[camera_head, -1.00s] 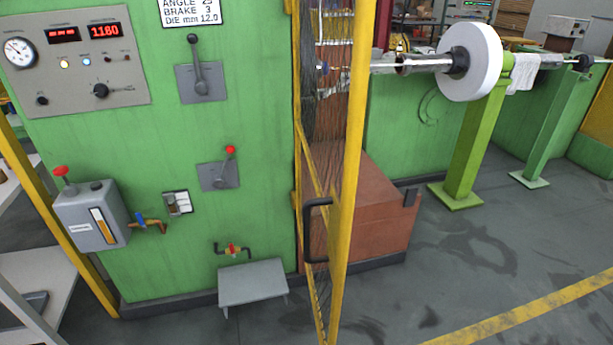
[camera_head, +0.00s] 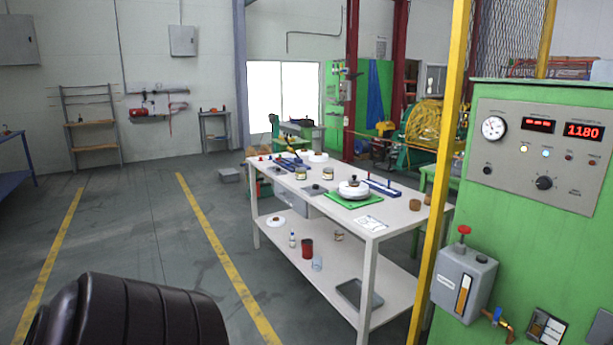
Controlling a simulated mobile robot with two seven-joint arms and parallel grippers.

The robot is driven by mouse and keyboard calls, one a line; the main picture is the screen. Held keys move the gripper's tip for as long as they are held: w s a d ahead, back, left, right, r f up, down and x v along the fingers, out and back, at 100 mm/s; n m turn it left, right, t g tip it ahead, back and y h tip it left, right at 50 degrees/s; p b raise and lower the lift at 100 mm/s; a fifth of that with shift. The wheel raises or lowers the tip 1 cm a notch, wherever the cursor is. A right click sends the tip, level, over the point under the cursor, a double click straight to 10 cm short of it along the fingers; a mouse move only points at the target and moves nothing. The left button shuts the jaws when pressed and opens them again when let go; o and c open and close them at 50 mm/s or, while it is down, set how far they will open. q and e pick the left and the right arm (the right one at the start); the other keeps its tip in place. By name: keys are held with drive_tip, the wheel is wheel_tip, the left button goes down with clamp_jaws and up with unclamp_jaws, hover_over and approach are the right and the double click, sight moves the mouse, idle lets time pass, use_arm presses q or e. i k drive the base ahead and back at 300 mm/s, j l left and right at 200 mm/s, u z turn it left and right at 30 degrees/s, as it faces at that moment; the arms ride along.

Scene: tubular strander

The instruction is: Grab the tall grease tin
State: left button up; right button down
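A white two-level workbench (camera_head: 375,226) stands in the middle of the view. Two small tins with yellowish labels, one (camera_head: 300,172) at left and one (camera_head: 328,173) at right, stand on its top. Another small tin (camera_head: 339,235) and a red cylindrical container (camera_head: 307,248) stand on the lower shelf. At this size I cannot tell which is the tall grease tin. Neither gripper is in view. A dark, rounded arm part of mine fills the bottom left corner.
A green mat (camera_head: 354,201) with a white round item lies on the bench top. The lower shelf also holds a grey tray (camera_head: 358,294). A yellow post (camera_head: 438,190) and green machine cabinet (camera_head: 545,235) stand to the right.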

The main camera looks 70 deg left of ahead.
sight(328, 172)
drive_tip(key=u, duration=2.05)
drive_tip(key=i+j+u, duration=0.4)
drive_tip(key=i, duration=0.4)
drive_tip(key=i+u, duration=0.45)
drive_tip(key=i, duration=1.7)
drive_tip(key=i+j+z, duration=0.1)
drive_tip(key=i+z, duration=0.15)
drive_tip(key=i, duration=0.35)
drive_tip(key=i+j+z, duration=0.2)
drive_tip(key=i, duration=0.4)
drive_tip(key=i+j+z, duration=0.15)
drive_tip(key=i+z, duration=0.15)
drive_tip(key=z, duration=0.15)
drive_tip(key=i+j+z, duration=0.25)
drive_tip(key=z, duration=0.15)
drive_tip(key=i+j+z, duration=0.25)
drive_tip(key=z, duration=0.2)
drive_tip(key=i+j+z, duration=0.2)
drive_tip(key=j+z, duration=0.25)
